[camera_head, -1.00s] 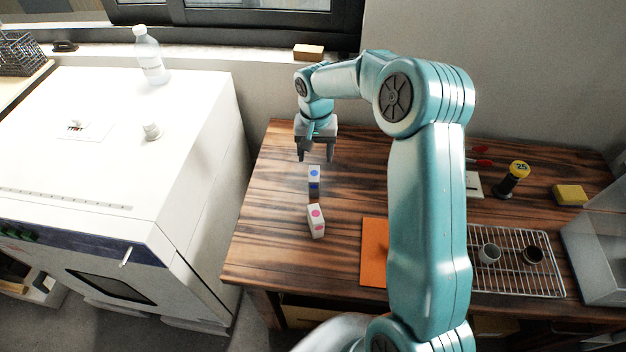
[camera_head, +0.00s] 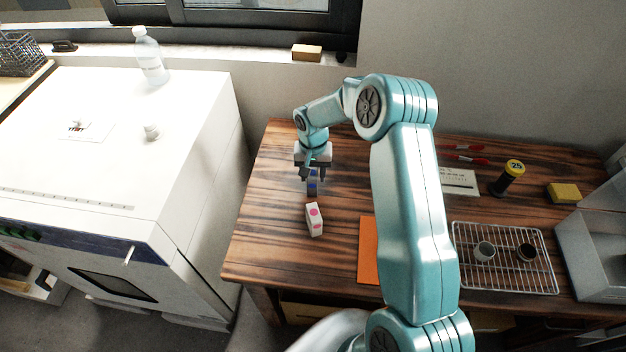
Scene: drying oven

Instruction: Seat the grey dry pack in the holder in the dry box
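I cannot tell from colour which pack is the grey one. My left gripper is not in view.
An orange mat (camera_head: 368,250) lies partly behind my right arm. A yellow-capped jar (camera_head: 509,178) and a yellow sponge (camera_head: 563,193) stand behind. A white oven (camera_head: 170,190) is at left.

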